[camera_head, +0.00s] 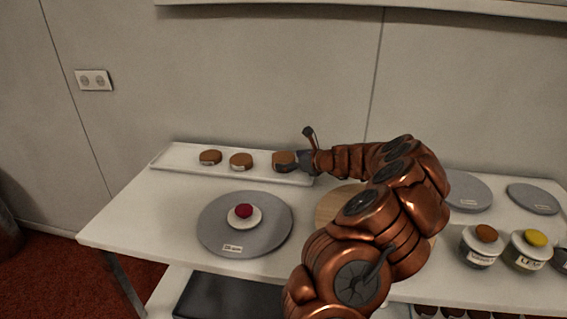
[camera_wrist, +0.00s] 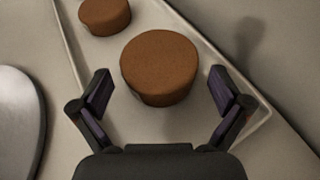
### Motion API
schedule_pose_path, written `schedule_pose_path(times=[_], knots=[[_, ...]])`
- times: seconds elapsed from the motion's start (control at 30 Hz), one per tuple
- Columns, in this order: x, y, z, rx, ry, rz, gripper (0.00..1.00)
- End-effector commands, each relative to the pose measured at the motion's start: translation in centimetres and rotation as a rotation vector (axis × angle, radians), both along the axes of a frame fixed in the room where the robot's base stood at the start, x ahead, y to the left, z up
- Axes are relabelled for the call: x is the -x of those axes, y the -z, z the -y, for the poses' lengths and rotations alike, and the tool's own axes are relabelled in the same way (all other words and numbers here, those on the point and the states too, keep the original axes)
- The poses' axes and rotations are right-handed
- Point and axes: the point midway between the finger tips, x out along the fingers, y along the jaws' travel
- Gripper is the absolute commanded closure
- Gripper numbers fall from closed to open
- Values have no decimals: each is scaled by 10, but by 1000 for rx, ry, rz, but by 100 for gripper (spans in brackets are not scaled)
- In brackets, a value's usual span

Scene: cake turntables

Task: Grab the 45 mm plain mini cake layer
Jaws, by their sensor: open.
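A white tray (camera_head: 238,173) at the back of the table holds three brown plain cake layers. The right-hand layer (camera_head: 283,158) is beside my gripper (camera_head: 293,164). In the wrist view this layer (camera_wrist: 159,66) is a round brown disc lying just ahead of and between the open fingers of my gripper (camera_wrist: 163,97), and I see no finger touching it. The middle layer (camera_head: 241,161) and the left layer (camera_head: 210,156) stand apart on the tray. One neighbouring layer shows at the top left of the wrist view (camera_wrist: 106,15). I cannot read any size labels on the layers.
A grey turntable (camera_head: 215,222) with a white and red piece (camera_head: 244,212) stands in front of the tray. My arm partly hides a wooden round board (camera_head: 330,205). Grey discs (camera_head: 468,191) and labelled jars (camera_head: 480,245) are at right. A wall stands behind the tray.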

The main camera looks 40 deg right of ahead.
Motion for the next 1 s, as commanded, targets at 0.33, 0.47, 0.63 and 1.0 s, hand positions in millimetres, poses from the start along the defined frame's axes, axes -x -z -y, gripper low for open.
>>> schedule_pose_path(times=[0.33, 0.47, 0.63, 1.0], knots=[[-28, 10, -2, 2, 0, 0, 0], [-28, 10, -2, 2, 0, 0, 0], [-28, 10, -2, 2, 0, 0, 7], [-28, 10, -2, 2, 0, 0, 46]])
